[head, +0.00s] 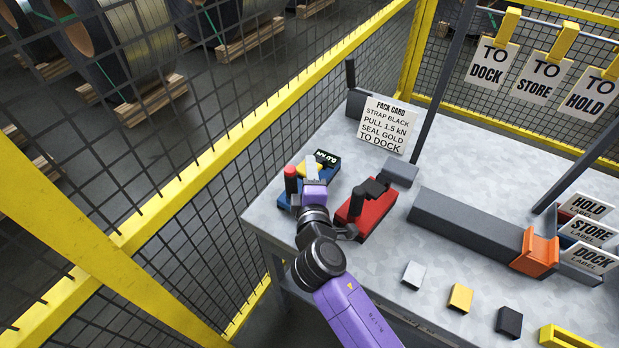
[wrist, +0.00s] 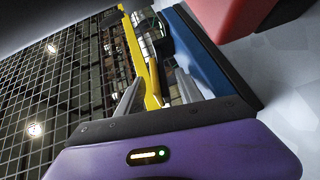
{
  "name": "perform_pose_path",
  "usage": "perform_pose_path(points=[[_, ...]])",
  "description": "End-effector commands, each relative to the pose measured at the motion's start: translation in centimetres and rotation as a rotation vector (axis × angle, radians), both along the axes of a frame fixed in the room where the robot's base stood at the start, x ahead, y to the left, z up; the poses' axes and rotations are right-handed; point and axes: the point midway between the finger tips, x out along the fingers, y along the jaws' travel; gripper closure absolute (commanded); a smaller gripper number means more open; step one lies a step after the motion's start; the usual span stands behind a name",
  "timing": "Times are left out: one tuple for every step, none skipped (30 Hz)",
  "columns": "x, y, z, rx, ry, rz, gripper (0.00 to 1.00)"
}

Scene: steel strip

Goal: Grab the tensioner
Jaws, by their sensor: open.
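The tensioner, a blue tool (head: 327,172) with a black display and a red-knobbed lever, sits at the left end of the steel bench. In the wrist view its blue side (wrist: 205,60) stands just right of the fingers. My gripper (head: 311,172) is open above the tool, with its purple body hiding part of it. In the wrist view the two grey fingers (wrist: 157,92) are apart, and I see no part of the tool clearly held between them. Whether they touch it cannot be told.
A red tool (head: 378,215) with a black handle stands close right of my gripper. A pack card (head: 386,124) stands behind. A long dark beam (head: 465,222) and small blocks lie to the right. A yellow-framed mesh fence (head: 205,165) runs along the left.

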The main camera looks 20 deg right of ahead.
Motion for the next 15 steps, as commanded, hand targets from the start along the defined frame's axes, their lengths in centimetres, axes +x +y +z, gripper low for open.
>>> perform_pose_path(points=[[0.56,-0.15,-0.01,0.000,0.000,0.000,0.56],[0.77,-0.21,-0.06,0.000,0.000,0.001,0.56],[0.97,-0.29,-0.18,0.000,0.000,0.001,0.56],[1.07,-0.33,-0.23,0.000,0.001,0.001,0.56],[1.13,-0.36,-0.25,0.000,0.001,0.001,0.56],[1.18,-0.37,-0.27,0.000,0.000,0.001,0.56],[1.18,-0.37,-0.27,0.000,0.000,0.001,0.56],[1.16,-0.37,-0.27,0.000,0.000,0.001,0.56],[1.16,-0.36,-0.27,0.000,0.000,0.001,0.56],[1.15,-0.36,-0.27,0.000,0.000,0.001,0.56],[1.15,-0.36,-0.27,0.000,0.000,0.001,0.56],[1.14,-0.36,-0.27,0.000,0.000,0.001,0.64],[1.14,-0.36,-0.27,0.000,0.000,0.001,0.70],[1.14,-0.36,-0.27,0.000,0.000,0.001,0.76],[1.13,-0.35,-0.27,0.000,0.000,0.001,0.84]])
